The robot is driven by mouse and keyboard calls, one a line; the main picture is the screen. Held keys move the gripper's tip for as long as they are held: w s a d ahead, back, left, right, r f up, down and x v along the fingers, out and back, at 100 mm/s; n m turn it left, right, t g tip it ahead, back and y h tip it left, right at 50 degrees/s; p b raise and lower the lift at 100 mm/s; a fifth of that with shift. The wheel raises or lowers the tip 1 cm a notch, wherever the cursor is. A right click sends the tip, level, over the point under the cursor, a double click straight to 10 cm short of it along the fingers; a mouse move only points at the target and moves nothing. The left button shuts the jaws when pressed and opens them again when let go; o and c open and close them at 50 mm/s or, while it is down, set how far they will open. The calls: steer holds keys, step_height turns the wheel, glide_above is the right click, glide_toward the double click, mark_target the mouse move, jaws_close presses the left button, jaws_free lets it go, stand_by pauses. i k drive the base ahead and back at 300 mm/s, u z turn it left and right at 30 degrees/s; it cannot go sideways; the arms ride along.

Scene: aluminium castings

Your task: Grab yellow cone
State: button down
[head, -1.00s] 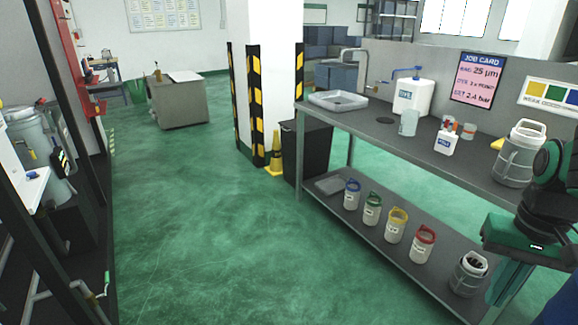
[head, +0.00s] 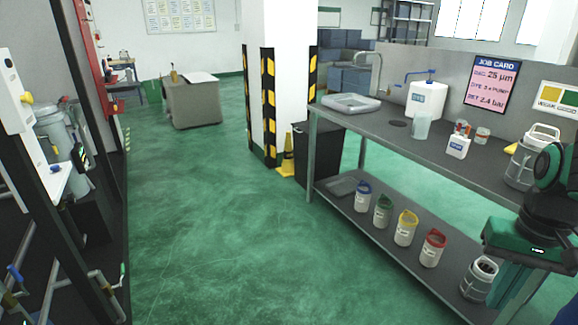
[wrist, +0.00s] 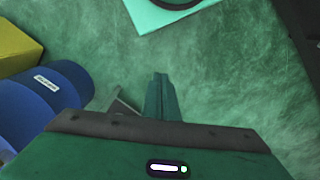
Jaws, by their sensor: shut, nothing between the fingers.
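The yellow cone (head: 287,166) stands upright on the green floor in the head view, at the foot of the white pillar. It is beside a dark bin, which is to its right. My gripper (head: 508,290) is at the lower right of the head view, pointing down, far from the cone. In the wrist view the fingers (wrist: 160,95) are together with nothing between them. The cone is not recognisable in the wrist view.
The long grey bench (head: 390,118) fills the right side, with several labelled pots on its lower shelf. The dark bin (head: 316,158) is by the bench's far end. Open green floor (head: 220,220) lies ahead. Black frames (head: 100,230) and pipes are at left.

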mark_target(287, 170)
steer(key=u, duration=0.2)
steer(key=i, duration=0.95)
steer(key=u, duration=0.5)
steer(key=i, duration=3.4)
steer(key=z, duration=0.35)
steer(key=i, duration=1.2)
steer(key=z, duration=0.9)
steer(key=i, duration=1.45)
steer(key=z, duration=0.45)
